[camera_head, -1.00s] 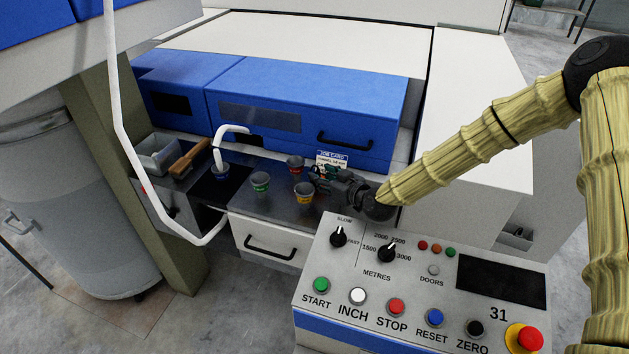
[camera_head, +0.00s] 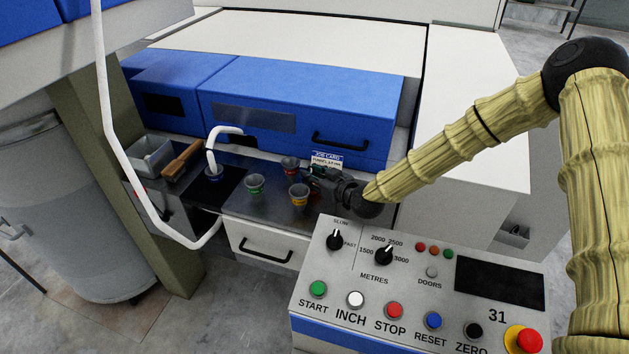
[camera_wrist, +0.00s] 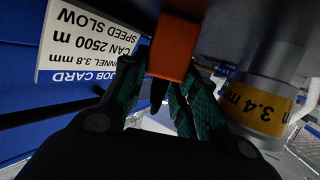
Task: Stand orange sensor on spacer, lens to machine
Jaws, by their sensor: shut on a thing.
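The orange sensor (camera_wrist: 172,48) shows in the wrist view as an orange block between the teal-padded fingers. My gripper (camera_wrist: 178,92) is shut on it. In the head view my gripper (camera_head: 312,177) is low over the dark shelf, beside the yellow-banded funnel and in front of the job card. There the sensor is too small and covered to make out. I cannot tell which way its lens faces. I cannot pick out the spacer in either view.
The yellow-banded funnel (camera_head: 298,195), marked 3.4 mm, stands close beside my gripper. The job card (camera_head: 326,160) is behind. The button panel (camera_head: 400,275) is in front; the blue machine cover (camera_head: 300,105) is behind.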

